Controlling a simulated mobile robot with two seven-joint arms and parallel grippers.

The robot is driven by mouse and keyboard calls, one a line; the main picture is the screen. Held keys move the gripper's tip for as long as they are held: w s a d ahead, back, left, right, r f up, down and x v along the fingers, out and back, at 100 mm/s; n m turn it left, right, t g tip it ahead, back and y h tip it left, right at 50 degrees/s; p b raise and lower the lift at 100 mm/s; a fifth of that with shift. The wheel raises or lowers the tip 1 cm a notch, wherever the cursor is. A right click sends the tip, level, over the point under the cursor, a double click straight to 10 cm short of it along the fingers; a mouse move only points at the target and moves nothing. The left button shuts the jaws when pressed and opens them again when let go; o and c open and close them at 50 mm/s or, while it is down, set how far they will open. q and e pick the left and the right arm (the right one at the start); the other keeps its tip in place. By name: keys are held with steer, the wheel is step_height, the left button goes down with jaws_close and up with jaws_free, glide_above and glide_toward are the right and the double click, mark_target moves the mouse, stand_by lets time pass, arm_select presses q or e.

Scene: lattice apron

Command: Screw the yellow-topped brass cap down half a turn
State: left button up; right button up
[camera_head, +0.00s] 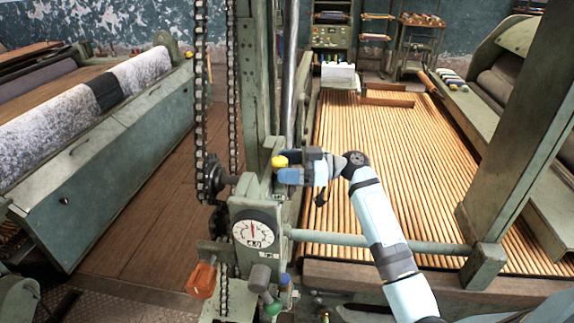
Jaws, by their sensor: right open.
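The yellow-topped cap (280,161) sits on top of the green machine post, just above and behind the dial. Only its yellow top shows clearly; its brass part is too small or hidden to make out. My right gripper (285,174) comes in from the right, with its blue fingers beside and just below the yellow top. It is open. The picture is too small to tell whether a finger touches the cap. My left gripper is not in view.
A round dial (255,230) faces forward below the cap. Chains (201,90) and a sprocket (213,180) stand to the left. An orange handle (201,281) and a green knob (272,307) stick out below. A slatted bed (390,170) lies to the right.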

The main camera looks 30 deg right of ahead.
steer(key=c, duration=0.9)
steer(key=shift+s+f+m+t+h+b, duration=0.15)
steer(key=shift+f+m+t+h+b, duration=0.2)
steer(key=shift+t+b, duration=0.25)
steer(key=shift+a+r+m+t+h+b, duration=0.1)
steer(key=shift+m+t+h+b, duration=0.2)
steer(key=shift+m+t, duration=0.2)
steer(key=shift+s+m+t+h, duration=0.1)
steer(key=shift+m+t+h, duration=0.35)
steer(key=shift+t, duration=0.15)
steer(key=shift+a+r+m+t+h, duration=0.1)
steer(key=shift+r+m+t+h, duration=0.05)
steer(key=shift+m+t+h, duration=0.85)
steer(key=shift+t+h, duration=0.1)
